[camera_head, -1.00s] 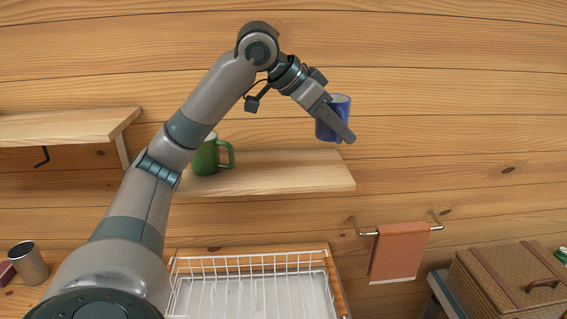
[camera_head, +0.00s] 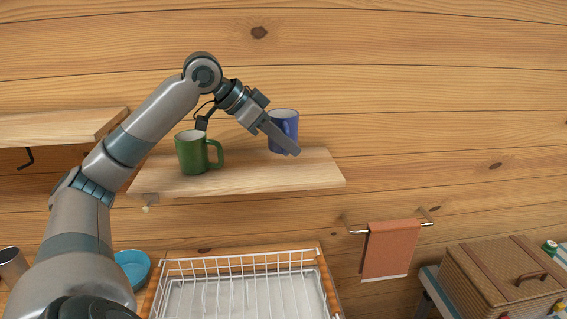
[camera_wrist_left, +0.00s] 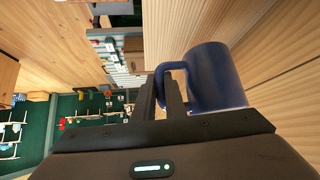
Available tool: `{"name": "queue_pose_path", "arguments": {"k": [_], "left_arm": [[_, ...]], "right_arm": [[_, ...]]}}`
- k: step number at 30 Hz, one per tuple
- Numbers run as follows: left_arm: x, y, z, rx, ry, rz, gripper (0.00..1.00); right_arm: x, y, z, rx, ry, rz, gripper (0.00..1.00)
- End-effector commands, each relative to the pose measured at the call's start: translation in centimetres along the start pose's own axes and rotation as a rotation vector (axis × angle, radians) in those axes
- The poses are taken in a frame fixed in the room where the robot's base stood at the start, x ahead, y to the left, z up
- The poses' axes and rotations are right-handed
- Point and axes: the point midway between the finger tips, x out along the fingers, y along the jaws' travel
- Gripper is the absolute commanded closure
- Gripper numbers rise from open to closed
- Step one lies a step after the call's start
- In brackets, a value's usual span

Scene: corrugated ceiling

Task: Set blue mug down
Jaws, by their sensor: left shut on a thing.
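The blue mug (camera_head: 281,127) is upright over the right part of the wall shelf (camera_head: 245,178). Its base overlaps the shelf's back part in the head view; I cannot tell whether it touches the wood. My left gripper (camera_head: 280,140) reaches in from the left and is shut on the mug. In the left wrist view, the fingers (camera_wrist_left: 172,95) are at the handle of the blue mug (camera_wrist_left: 213,76). The forearm and gripper cover part of the mug in the head view. My right gripper is not in view.
A green mug (camera_head: 192,153) stands on the same shelf, left of the blue one. A white dish rack (camera_head: 240,262) lies below. Another shelf (camera_head: 60,126) is at the left. An orange towel (camera_head: 390,248) hangs at the right. The shelf's right end is clear.

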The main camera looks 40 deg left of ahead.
Motion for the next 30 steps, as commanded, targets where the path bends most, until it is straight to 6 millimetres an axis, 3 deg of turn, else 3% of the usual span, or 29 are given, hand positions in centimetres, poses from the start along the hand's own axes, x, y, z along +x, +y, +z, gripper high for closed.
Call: {"name": "queue_pose_path", "arguments": {"k": [17, 30], "left_arm": [[-0.1, -0.6, 0.8, 0.0, 0.001, -0.001, 1.0], [2.0, -0.5, 2.8, 0.0, 0.0, 0.003, 1.0]], "right_arm": [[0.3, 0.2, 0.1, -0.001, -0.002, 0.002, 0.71], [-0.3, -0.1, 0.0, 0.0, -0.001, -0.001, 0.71]]}}
